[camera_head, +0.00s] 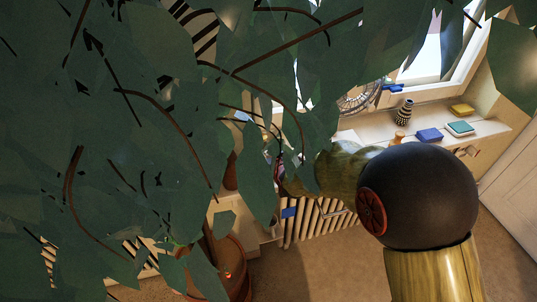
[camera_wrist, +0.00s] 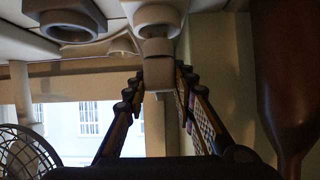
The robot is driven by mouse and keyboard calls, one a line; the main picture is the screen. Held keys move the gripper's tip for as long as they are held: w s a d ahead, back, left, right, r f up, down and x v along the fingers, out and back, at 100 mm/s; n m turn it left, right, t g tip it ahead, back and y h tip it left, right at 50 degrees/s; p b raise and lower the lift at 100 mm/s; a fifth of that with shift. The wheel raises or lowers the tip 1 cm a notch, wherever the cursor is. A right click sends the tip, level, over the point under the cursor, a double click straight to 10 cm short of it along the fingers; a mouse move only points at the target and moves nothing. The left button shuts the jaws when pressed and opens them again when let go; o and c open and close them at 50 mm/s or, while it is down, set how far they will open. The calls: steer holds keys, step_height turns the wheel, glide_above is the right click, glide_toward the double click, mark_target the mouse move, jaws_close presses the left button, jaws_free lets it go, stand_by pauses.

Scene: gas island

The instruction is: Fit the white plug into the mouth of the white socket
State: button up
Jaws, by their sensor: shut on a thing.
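In the wrist view, my gripper (camera_wrist: 160,76) is shut on the white plug (camera_wrist: 158,72), with one finger at each side of it. The plug stands upright between the fingertips. Directly above it is a white rounded fitting, which looks like the white socket (camera_wrist: 156,16). The top of the plug overlaps the socket's lower edge in the picture; I cannot tell whether it is inside the mouth or just below it. In the camera_head view, leaves and my own arm hide the gripper, plug and socket.
A wide round fitting (camera_wrist: 66,22) hangs left of the socket. A dark brown object (camera_wrist: 287,75) stands close on the right, and a wire fan cage (camera_wrist: 25,152) is at lower left. A leafy plant (camera_head: 130,120) fills much of the camera_head view. Open floor (camera_head: 350,265) shows below.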

steer(key=shift+f+b, duration=1.45)
steer(key=shift+b, duration=0.05)
stand_by(0.4)
steer(key=o, duration=1.2)
steer(key=shift+s+r, duration=0.1)
steer(key=v, duration=1.1)
steer(key=shift+s+d+r, duration=0.15)
steer(key=shift+s, duration=0.2)
